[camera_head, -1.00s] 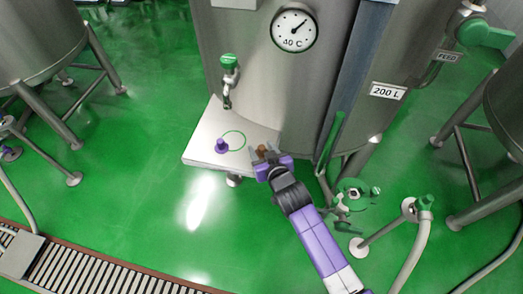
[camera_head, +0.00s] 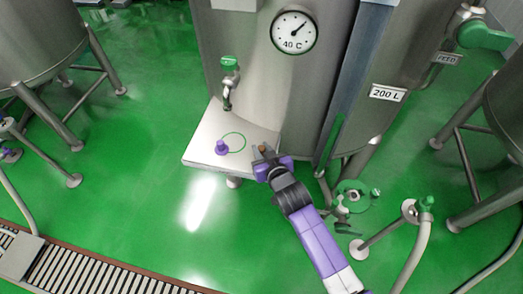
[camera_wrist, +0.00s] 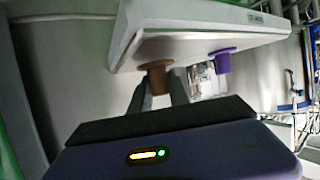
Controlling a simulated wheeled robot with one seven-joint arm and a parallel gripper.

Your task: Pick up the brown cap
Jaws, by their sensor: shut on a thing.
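The brown cap (camera_head: 265,147) is small in the head view, at the right end of the pale shelf (camera_head: 202,154) on the tank. My gripper (camera_head: 263,152) reaches it from the lower right and is shut on it. In the wrist view the brown cap (camera_wrist: 157,77) sits between the two fingertips (camera_wrist: 160,92), and its wide rim shows. The fingers hide part of its sides. I cannot tell whether it touches the shelf.
A purple cap (camera_head: 221,147) stands on the shelf beside a green ring mark (camera_head: 234,142); it also shows in the wrist view (camera_wrist: 223,61). A green-handled tap (camera_head: 228,80) hangs above the shelf. The tank wall (camera_head: 285,95) rises behind. Pipes and valves stand right.

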